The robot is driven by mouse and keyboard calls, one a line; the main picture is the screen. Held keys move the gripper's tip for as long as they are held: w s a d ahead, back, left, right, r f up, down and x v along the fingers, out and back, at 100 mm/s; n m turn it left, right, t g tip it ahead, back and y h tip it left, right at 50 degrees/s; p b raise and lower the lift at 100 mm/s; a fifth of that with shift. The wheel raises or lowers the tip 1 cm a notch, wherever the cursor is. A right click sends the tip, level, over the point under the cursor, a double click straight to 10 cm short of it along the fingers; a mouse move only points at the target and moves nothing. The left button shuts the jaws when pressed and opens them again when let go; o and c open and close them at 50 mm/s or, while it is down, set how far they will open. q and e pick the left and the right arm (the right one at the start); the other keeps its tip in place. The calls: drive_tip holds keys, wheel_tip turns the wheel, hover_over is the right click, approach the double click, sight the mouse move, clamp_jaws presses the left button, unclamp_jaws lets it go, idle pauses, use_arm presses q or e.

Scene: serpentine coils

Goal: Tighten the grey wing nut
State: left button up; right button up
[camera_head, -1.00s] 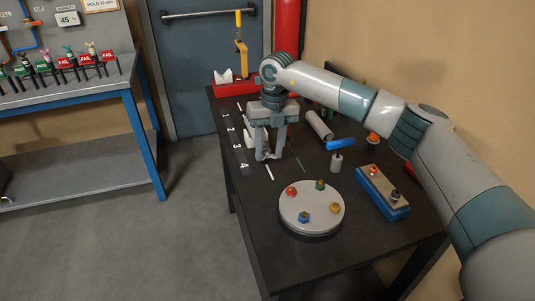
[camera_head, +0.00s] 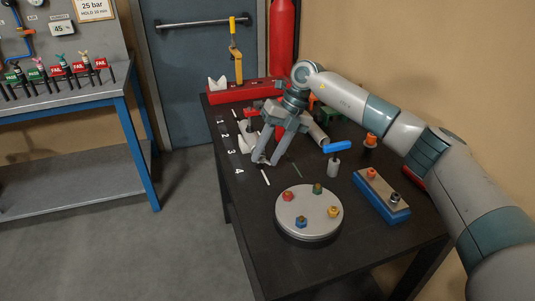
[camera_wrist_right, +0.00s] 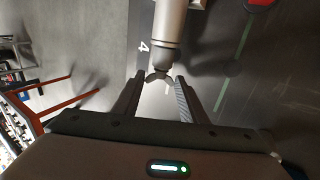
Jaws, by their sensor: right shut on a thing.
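The grey wing nut (camera_wrist_right: 159,76) shows in the right wrist view as a small dark grey winged piece at the end of a pale grey cylinder (camera_wrist_right: 170,25). My right gripper (camera_wrist_right: 157,80) has its two fingertips at either side of the wings and is shut on them. In the head view my right gripper (camera_head: 264,160) reaches down, tilted, to the table's left part near the numbers 3 and 4. There the nut is small and largely hidden by the fingers. My left gripper is in neither view.
On the black table (camera_head: 262,225) stand a round grey plate (camera_head: 308,212) with several coloured nuts, a blue block (camera_head: 382,196), a blue-handled tool (camera_head: 335,160) and a red rack (camera_head: 240,92). A blue-framed workbench (camera_head: 80,105) is at left. Open floor lies between them.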

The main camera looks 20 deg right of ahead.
drive_tip(key=o, duration=1.1)
drive_tip(key=shift+d+r, duration=0.2)
drive_tip(key=shift+r, duration=0.25)
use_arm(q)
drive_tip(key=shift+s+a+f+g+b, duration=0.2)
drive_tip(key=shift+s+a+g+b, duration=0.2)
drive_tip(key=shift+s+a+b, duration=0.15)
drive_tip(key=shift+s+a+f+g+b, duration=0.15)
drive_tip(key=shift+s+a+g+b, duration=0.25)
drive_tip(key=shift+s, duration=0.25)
use_arm(e)
drive_tip(key=v, duration=1.6)
drive_tip(key=shift+s+d+r, duration=0.1)
drive_tip(key=shift+d+r, duration=0.05)
drive_tip(key=shift+r, duration=0.05)
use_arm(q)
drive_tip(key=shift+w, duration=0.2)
